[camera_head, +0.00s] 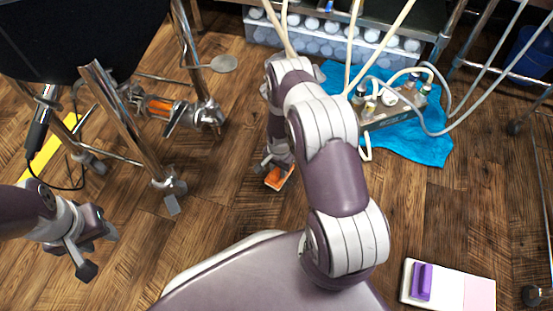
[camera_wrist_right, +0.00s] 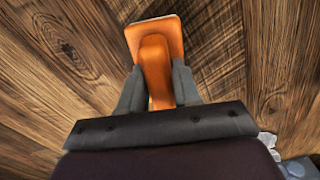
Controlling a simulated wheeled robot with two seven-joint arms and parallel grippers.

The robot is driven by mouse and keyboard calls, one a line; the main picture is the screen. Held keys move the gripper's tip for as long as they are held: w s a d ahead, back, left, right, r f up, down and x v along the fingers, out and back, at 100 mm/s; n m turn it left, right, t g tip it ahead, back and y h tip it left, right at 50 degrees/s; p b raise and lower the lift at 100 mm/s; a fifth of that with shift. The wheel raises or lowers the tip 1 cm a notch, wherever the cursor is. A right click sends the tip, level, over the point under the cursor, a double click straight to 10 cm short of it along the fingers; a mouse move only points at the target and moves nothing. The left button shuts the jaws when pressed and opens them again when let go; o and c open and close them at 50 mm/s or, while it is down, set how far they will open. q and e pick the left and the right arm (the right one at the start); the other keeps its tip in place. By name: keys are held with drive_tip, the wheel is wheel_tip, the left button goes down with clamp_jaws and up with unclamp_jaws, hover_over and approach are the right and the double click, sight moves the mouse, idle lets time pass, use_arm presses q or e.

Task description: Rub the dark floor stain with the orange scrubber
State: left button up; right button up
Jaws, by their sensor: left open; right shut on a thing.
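The orange scrubber (camera_head: 279,177) is at the floor near the middle of the head view, partly hidden by my right arm. It also shows in the right wrist view (camera_wrist_right: 155,60), with its handle between the fingers. My right gripper (camera_wrist_right: 158,90) is shut on the scrubber's handle. I cannot tell whether the scrubber touches the floor. My left gripper (camera_head: 98,252) is open and empty at the left, above the wooden floor. I see no distinct dark stain in either view; my arm and the scrubber may hide it.
A metal-legged stand (camera_head: 130,110) is at the left, with a yellow strip (camera_head: 52,148) beside it. A blue cloth (camera_head: 425,145) lies under a grey box (camera_head: 395,108) with hoses. A clear bin (camera_head: 330,42) is at the back. A white and pink pad with a purple block (camera_head: 422,281) lies front right.

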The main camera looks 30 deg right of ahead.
drive_tip(key=shift+r+p, duration=1.7)
drive_tip(key=shift+r, duration=0.65)
